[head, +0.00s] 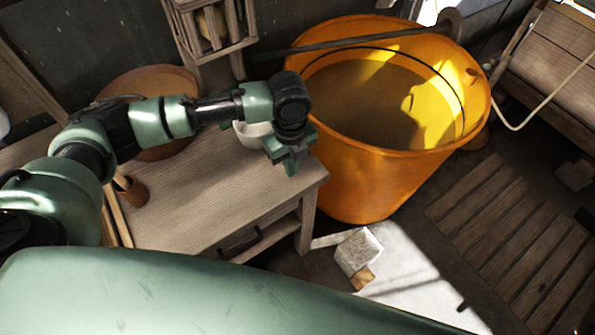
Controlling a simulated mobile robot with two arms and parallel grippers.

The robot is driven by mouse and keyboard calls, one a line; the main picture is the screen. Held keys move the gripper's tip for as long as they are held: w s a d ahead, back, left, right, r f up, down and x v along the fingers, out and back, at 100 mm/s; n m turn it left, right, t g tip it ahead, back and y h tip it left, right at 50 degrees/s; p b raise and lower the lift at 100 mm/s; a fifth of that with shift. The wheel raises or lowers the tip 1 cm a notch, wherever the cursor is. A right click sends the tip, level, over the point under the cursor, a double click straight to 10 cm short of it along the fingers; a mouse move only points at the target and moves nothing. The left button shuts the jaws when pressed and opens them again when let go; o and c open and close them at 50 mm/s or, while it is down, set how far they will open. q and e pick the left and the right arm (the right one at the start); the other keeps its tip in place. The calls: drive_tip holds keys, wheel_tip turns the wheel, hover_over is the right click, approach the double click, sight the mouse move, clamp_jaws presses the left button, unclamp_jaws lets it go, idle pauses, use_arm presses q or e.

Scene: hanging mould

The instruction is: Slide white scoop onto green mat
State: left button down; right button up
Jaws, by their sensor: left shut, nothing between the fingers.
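My left gripper (291,163) hangs over the right back part of a small wooden table (205,207). It points down, and its green fingers are shut with nothing between them. A white rounded thing (250,131), bowl-like, shows just left of and behind the gripper. The gripper and arm hide much of it, so I cannot tell whether it is the white scoop or whether they touch. I cannot make out a green mat; the green near the gripper looks like my own. My right gripper is not in view.
A large orange bucket (360,180) stands close to the table's right side. A round brown tray or basin (165,82) is behind my arm. A brown cup (134,192) is at the table's left. A pale block (358,250) and slatted boards (510,235) lie on the floor.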

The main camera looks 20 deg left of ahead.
use_arm(q)
drive_tip(key=w+a, duration=0.3)
drive_tip(key=a, duration=0.1)
drive_tip(key=w+a, duration=0.3)
drive_tip(key=a, duration=0.1)
drive_tip(key=w+a, duration=0.4)
drive_tip(key=shift+w+a, duration=0.1)
drive_tip(key=shift+a, duration=0.05)
